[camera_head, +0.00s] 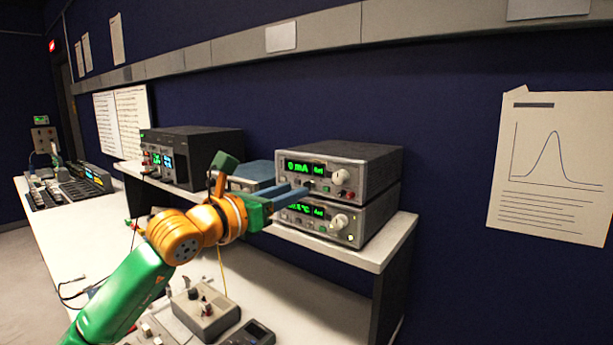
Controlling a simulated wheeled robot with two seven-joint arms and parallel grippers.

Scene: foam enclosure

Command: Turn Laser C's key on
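Two grey instrument units are stacked on the raised shelf. The upper unit (372,172) shows a green "0 mA" display and a pale knob (340,177). The lower unit (374,220) shows a green display ending in "°C" and another knob (337,221). No label reading Laser C is legible, and I cannot make out a key for certain. My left gripper (300,191) reaches in from the left. Its blue-grey fingers point right, in front of the stack's left part, and cover part of both fronts. Contact and finger gap are unclear. My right gripper is out of view.
A black instrument (205,155) and a low blue-grey box (252,173) stand farther left on the shelf (377,258). A small grey control box (204,312) and a dark handheld device (250,335) lie on the bench below. The bench right of them is clear.

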